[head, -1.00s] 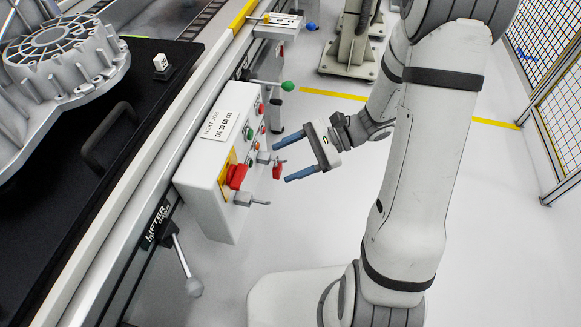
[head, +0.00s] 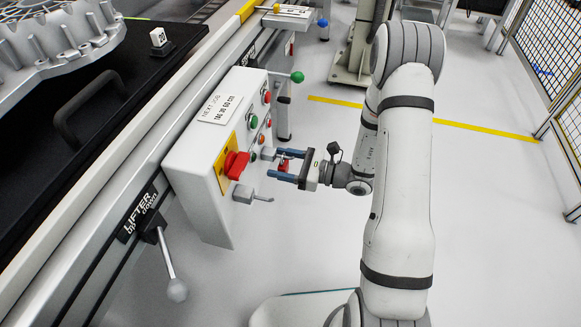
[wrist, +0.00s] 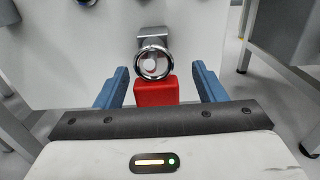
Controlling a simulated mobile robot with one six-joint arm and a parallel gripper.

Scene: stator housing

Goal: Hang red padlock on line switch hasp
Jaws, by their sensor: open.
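The red padlock (head: 284,166) hangs at the front of the control box, by a small grey bracket (head: 268,153). In the wrist view its red body (wrist: 155,92) is below a chrome ring (wrist: 152,62), and the bracket (wrist: 151,33) is above. My gripper (head: 276,164) is open, with its blue fingers on either side of the padlock; gaps show in the wrist view (wrist: 160,70). The red rotary switch (head: 236,165) sits on a yellow plate. A grey block with a rod (head: 246,193) is below it; I cannot tell whether this is the hasp.
The white control box (head: 200,185) carries buttons and a label. A lifter lever (head: 167,260) with a grey knob is at lower left, and a green-knobbed lever (head: 296,76) is above.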

